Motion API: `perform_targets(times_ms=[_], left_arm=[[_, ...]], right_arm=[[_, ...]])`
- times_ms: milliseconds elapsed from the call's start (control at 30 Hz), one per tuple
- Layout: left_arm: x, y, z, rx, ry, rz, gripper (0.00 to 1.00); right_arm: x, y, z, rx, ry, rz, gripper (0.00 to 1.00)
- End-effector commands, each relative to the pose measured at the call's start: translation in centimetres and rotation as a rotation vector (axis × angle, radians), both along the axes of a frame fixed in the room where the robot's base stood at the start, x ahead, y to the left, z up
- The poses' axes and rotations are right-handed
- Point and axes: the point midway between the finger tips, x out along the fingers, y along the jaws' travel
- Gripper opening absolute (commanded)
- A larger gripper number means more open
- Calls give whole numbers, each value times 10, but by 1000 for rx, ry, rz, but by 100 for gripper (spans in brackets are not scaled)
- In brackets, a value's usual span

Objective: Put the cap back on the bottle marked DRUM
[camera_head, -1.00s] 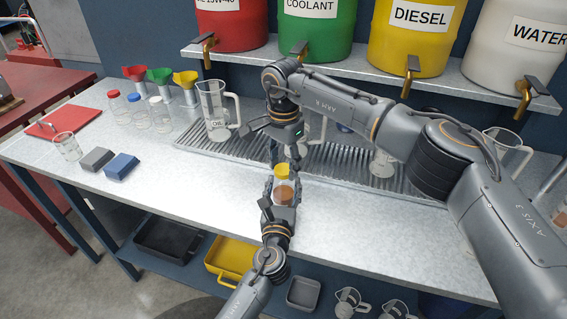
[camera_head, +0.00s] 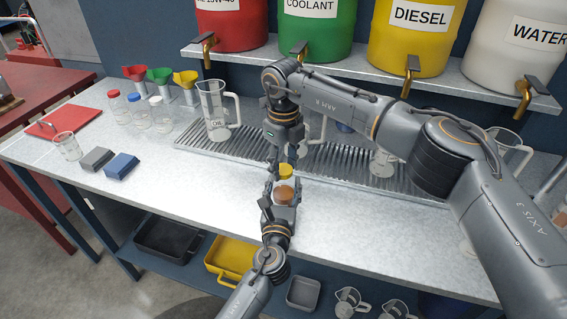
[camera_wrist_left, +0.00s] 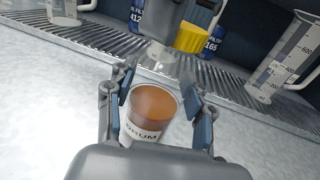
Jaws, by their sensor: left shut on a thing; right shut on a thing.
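The bottle marked DRUM (camera_wrist_left: 143,134) is clear, with brown liquid inside, and its top is uncovered in the left wrist view. It also shows in the head view (camera_head: 285,195), at the front middle of the bench. My left gripper (camera_head: 283,186) is shut around its sides; its fingers flank the bottle in the left wrist view (camera_wrist_left: 160,108). The yellow cap (camera_wrist_left: 194,39) is apart from the bottle, above and beyond its top; it also shows in the head view (camera_head: 286,171). My right gripper (camera_head: 287,163) is shut on the cap from above.
A grated drip tray (camera_head: 240,151) runs behind the grippers, with an OIL jug (camera_head: 215,112) on it. Capped bottles (camera_head: 138,112), funnels (camera_head: 160,78), a grey block (camera_head: 97,159) and a blue block (camera_head: 122,166) stand at left. The bench front between blocks and bottle is clear.

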Motion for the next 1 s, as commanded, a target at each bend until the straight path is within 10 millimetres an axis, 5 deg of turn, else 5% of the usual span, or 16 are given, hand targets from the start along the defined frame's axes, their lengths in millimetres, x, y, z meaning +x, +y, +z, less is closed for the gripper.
perform_targets(times_ms=[233, 400, 433, 533, 1000], left_arm=[[0, 0, 0, 0, 0, 0, 0], [0, 0, 0, 0, 0, 0, 0], [0, 0, 0, 0, 0, 0, 0], [0, 0, 0, 0, 0, 0, 0], [0, 0, 0, 0, 0, 0, 0]], right_arm=[[0, 0, -1, 0, 1, -472, 7], [0, 0, -1, -1, 1, -511, 7], [0, 0, -1, -1, 1, -510, 47], [0, 0, -1, 0, 0, -509, 68], [1, 1, 11, 1, -3, -508, 68]])
